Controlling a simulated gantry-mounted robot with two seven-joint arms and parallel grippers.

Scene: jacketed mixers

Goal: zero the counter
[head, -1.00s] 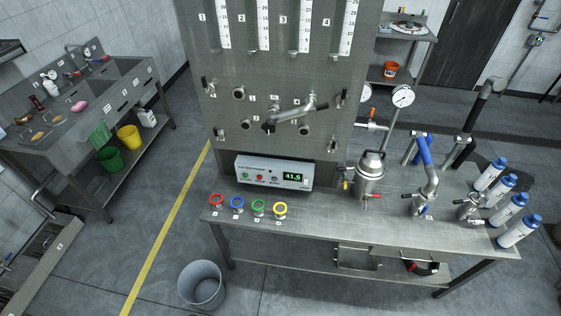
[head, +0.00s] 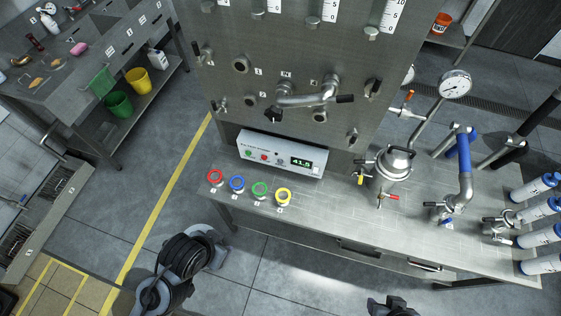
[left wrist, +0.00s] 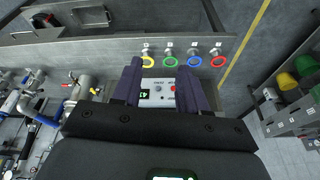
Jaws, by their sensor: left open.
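The counter is a white box (head: 280,154) with a green digital display (head: 301,162) reading 41.5, standing on the steel bench against the upright panel. Its front has a green button (head: 248,153), a red button (head: 264,157) and a grey one (head: 281,162). In the left wrist view my left gripper (left wrist: 160,72) is open and empty. The counter (left wrist: 158,98) shows between its two purple fingers, partly covered by them, with the red button (left wrist: 172,88) visible. The fingers look apart from it. My right gripper is not in view.
Red, blue, green and yellow rings (head: 283,195) stand along the bench's front edge, before the counter. A steel vessel (head: 395,165), pipework with a blue handle (head: 463,150) and blue-capped bottles (head: 535,188) stand to the right. Valves and handles stick out of the panel (head: 225,75) above.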

